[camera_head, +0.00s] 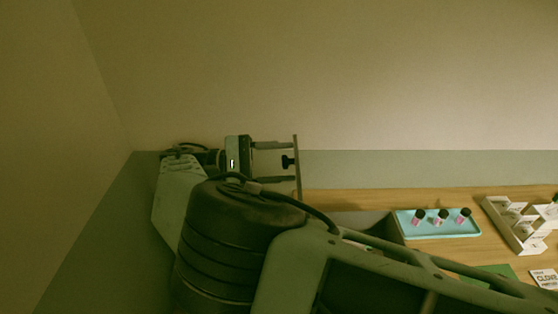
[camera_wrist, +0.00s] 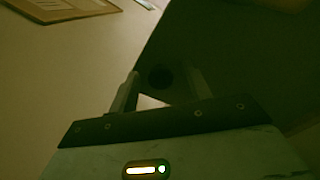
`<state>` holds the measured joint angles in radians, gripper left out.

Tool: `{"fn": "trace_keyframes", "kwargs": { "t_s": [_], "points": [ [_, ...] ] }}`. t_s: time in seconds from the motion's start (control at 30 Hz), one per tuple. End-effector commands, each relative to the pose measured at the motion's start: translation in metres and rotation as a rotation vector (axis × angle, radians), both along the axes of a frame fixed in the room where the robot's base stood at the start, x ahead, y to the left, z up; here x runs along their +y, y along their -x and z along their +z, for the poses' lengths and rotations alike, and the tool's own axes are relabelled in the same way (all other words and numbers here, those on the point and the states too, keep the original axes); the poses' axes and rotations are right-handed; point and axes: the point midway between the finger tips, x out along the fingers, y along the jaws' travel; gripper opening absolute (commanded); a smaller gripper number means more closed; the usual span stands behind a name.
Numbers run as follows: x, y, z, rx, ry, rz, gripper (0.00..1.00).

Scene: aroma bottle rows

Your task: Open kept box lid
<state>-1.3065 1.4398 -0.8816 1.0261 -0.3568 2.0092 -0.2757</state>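A grey box (camera_head: 376,226) sits on the wooden table, its near part hidden behind my arm. A thin dark panel, seemingly its lid (camera_head: 297,150), stands upright at the box's left, seen edge-on. A small dark knob (camera_head: 288,161) sticks out from its left face. My gripper (camera_head: 283,161) is at that face, with its two fingers apart above and below the knob. In the wrist view the lid (camera_wrist: 245,60) is a large dark surface, and the round knob (camera_wrist: 160,77) shows between the spread fingers (camera_wrist: 164,88), with gaps on both sides.
A light-blue tray (camera_head: 410,233) with several dark-capped pink bottles (camera_head: 441,217) stands right of the box. A white divided rack (camera_head: 515,225) and a card reading "CLOVE" (camera_head: 545,278) are farther right. A wall (camera_head: 350,80) rises behind the table (camera_head: 340,197).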

Motion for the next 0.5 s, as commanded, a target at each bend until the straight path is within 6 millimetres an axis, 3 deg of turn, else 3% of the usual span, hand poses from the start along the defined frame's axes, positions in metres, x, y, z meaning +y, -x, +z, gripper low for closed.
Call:
{"fn": "trace_keyframes", "kwargs": {
  "t_s": [0.27,0.5],
  "points": [
    [0.001,0.000,0.005,-0.002,-0.001,0.000,0.48],
    [0.001,0.000,0.043,-0.006,-0.003,0.002,0.48]
  ]
}}
